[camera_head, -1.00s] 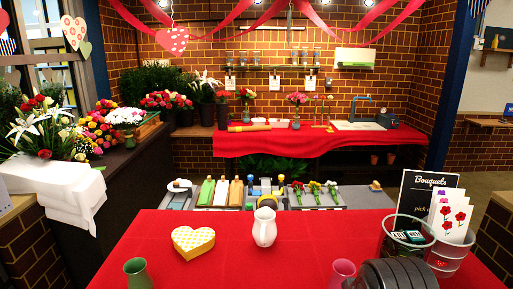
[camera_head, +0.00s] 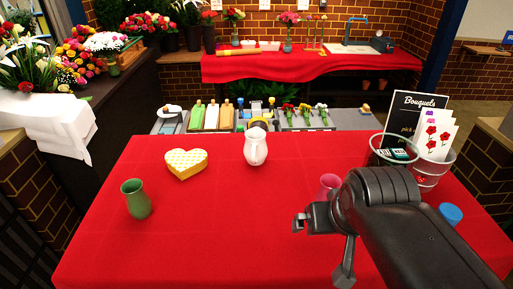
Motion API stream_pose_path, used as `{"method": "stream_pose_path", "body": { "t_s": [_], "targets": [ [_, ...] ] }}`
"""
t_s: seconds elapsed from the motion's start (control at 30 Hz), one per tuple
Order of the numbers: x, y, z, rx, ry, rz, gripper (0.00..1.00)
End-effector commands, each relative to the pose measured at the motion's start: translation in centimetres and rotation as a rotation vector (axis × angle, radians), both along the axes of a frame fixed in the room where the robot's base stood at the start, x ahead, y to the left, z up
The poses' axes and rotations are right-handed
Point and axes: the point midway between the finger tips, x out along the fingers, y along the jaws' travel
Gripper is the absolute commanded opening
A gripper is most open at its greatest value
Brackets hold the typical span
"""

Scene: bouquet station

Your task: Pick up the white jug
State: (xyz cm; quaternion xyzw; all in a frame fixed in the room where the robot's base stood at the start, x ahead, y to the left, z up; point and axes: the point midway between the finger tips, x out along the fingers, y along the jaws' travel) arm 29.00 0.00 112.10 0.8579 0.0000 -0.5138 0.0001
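The white jug (camera_head: 255,148) stands upright near the far edge of the red-covered table, about the middle of the picture. Nothing hides it. My gripper (camera_head: 299,224) is at the end of my dark arm, which reaches in from the lower right. It is over the right part of the table, nearer to me than the jug and to its right, well apart from it. I see the gripper from the side and small, so its finger opening is unclear. I see nothing held in it.
A yellow heart-shaped box (camera_head: 186,164) lies left of the jug, and a green vase (camera_head: 136,199) stands at the left. A pink cup (camera_head: 328,184) is close behind my gripper. The front middle is clear.

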Motion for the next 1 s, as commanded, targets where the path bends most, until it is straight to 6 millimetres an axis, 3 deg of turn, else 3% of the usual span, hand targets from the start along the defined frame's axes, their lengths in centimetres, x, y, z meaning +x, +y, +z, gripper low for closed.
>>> {"method": "stream_pose_path", "body": {
  "t_s": [0.27,1.0],
  "targets": [
    [0.01,0.00,0.00,0.000,0.000,0.000,0.98],
    [0.01,0.00,0.00,0.000,0.000,0.000,0.38]
  ]
}}
